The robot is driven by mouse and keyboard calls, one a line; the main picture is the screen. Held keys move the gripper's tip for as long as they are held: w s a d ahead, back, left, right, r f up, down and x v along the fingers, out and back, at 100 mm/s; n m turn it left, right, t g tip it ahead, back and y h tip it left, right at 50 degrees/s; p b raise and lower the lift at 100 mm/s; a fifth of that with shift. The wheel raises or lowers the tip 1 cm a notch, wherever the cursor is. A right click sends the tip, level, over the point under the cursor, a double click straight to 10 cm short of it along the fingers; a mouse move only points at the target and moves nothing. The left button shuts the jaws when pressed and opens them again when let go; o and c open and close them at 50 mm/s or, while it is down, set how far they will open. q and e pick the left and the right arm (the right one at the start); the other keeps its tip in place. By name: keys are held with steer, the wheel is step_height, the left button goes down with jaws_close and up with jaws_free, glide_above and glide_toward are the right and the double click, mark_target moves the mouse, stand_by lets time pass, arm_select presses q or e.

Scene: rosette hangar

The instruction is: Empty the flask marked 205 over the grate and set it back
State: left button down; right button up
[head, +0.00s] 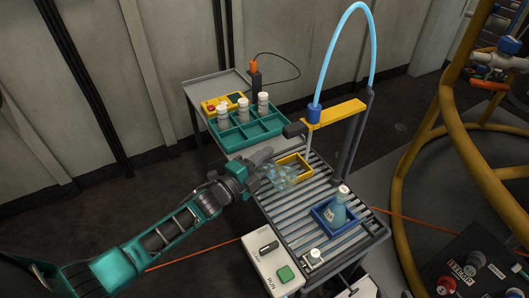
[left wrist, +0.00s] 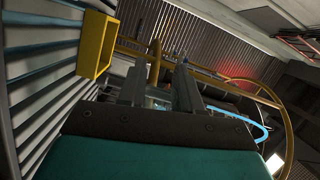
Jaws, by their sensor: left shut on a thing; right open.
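My left gripper (head: 270,166) is over the slatted grate (head: 312,185) of the cart, shut on a clear glass flask (head: 283,178). The flask looks tilted, close to the yellow square frame (head: 305,159) on the grate. I cannot read a number on it or tell whether liquid is left inside. In the left wrist view the two fingers (left wrist: 158,88) point away from the camera, with only a little of the glass between them. Another flask (head: 337,213), with blue liquid and a white cap, stands upright in a blue tray (head: 322,222). My right gripper is not in view.
A teal rack (head: 237,139) with several white-capped bottles stands behind the grate. A yellow arm (head: 336,113) on a post carries a blue hose (head: 343,25) above the grate. A control box (head: 272,262) with a green button is at the front. Yellow pipes (head: 410,165) stand right.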

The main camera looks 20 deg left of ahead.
arm_select(q)
steer(key=m, duration=0.1)
steer(key=m+b, duration=0.1)
steer(key=shift+f+m, duration=0.25)
steer(key=shift+m, duration=0.15)
steer(key=shift+f+m+b, duration=0.1)
steer(key=shift+m+b, duration=0.3)
steer(key=shift+m, duration=0.4)
steer(key=shift+a+m, duration=0.1)
steer(key=shift+m, duration=0.8)
step_height(320, 180, up, 8)
steer(key=m+p, duration=0.1)
steer(key=m, duration=1.3)
steer(key=shift+r, duration=0.25)
arm_select(e)
steer(key=shift+s+a+f, duration=0.1)
steer(key=shift+s+f, duration=0.1)
steer(key=shift+f, duration=0.05)
